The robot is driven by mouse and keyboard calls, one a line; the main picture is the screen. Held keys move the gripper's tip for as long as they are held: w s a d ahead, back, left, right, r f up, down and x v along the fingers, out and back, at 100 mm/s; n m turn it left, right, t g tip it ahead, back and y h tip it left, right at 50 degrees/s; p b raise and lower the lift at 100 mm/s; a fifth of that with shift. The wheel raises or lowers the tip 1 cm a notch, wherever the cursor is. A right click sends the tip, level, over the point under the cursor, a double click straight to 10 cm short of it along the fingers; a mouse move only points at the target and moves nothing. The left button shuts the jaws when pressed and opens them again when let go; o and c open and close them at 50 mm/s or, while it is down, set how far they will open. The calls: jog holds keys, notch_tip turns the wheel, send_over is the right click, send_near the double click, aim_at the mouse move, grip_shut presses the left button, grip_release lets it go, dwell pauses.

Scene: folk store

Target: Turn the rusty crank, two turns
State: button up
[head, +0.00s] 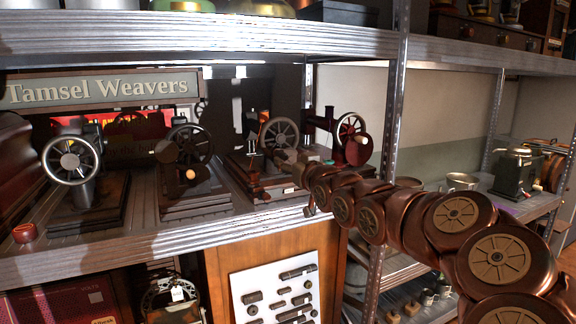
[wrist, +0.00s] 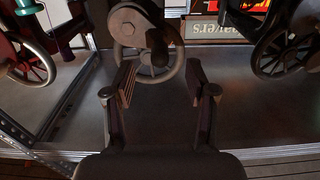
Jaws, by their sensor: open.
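Several hand-wheel devices on dark bases stand on the metal shelf (head: 150,243). A brownish-grey wheel (head: 279,133), third from the left, may be the rusty crank; I cannot tell for sure. My gripper (wrist: 161,83) is open and empty, its fingertips apart. In the wrist view, a grey-brown wheel (wrist: 163,76) with a rounded crank arm (wrist: 134,22) and a dark upright grip shows just beyond and between the fingertips. Contact cannot be told. In the head view, my arm reaches in from the right and its end partly covers the third device.
A silver wheel (head: 70,159) and a dark wheel (head: 190,145) stand left, a red-hubbed wheel (head: 350,138) right. A metal post (head: 395,95) rises by my arm. The upper shelf (head: 200,36) hangs above. A small red button (head: 25,233) sits far left.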

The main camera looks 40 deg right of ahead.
jog(key=shift+b+v, duration=1.1)
jog(key=shift+v, duration=1)
jog(key=s+a+f+n+g+y+p, duration=0.1)
jog(key=a+f+n+g+y, duration=0.2)
jog(key=a+f, duration=0.7)
jog(key=s+a+f+g+y, duration=0.2)
jog(key=a+f+g, duration=0.4)
jog(key=a, duration=0.7)
jog(key=s+a+f+g, duration=0.3)
jog(key=s+a+f, duration=0.1)
jog(key=s, duration=0.5)
jog(key=s+a+f+g+p, duration=0.1)
jog(key=s+a+f+g, duration=0.2)
jog(key=s, duration=0.6)
jog(key=s+a+f+g, duration=0.4)
jog(key=s+a+f, duration=0.1)
jog(key=s, duration=0.3)
jog(key=shift+s+f+n+y, duration=0.3)
jog(key=shift+s+f, duration=0.05)
jog(key=shift+s, duration=0.05)
